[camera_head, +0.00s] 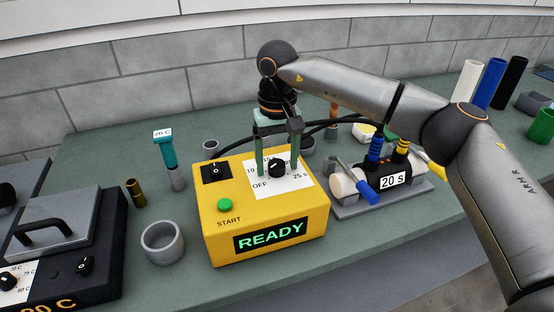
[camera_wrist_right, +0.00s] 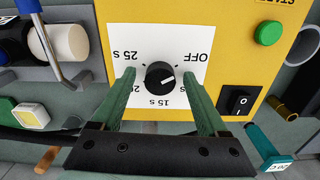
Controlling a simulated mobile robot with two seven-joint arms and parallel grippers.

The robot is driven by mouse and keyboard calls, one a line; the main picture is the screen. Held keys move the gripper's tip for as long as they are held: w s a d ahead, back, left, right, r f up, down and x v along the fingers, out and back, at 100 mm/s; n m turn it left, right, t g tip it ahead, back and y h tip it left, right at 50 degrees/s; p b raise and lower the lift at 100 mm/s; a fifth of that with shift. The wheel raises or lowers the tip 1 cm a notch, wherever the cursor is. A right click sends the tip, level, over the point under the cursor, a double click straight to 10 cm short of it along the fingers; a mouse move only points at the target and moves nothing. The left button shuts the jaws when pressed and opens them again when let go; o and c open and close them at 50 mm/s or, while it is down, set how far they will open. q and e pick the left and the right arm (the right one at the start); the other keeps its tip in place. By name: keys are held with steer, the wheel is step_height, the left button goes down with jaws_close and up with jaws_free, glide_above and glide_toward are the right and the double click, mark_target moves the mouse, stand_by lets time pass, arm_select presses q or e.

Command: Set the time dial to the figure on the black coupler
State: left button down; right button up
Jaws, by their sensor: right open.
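The black time dial (camera_head: 277,168) sits on a white face on top of the yellow box (camera_head: 222,240). In the right wrist view the dial (camera_wrist_right: 160,77) has a white mark that points about toward OFF; 15 s and 25 s are also readable. The black coupler (camera_head: 408,172) stands right of the box, with a label (camera_head: 394,181) reading 20 S. My right gripper (camera_head: 277,170) is above the box, open, its fingers on either side of the dial with gaps to it, as the right wrist view (camera_wrist_right: 159,76) shows. My left gripper is out of view.
The box has a green START button (camera_head: 225,205), a black switch (camera_head: 215,171) and a READY display (camera_head: 270,237). A grey cup (camera_head: 162,243) and a teal-topped tool (camera_head: 168,155) stand left of it. A black hot plate (camera_head: 75,265) is at far left.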

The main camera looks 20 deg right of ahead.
jaws_close()
stand_by(0.7)
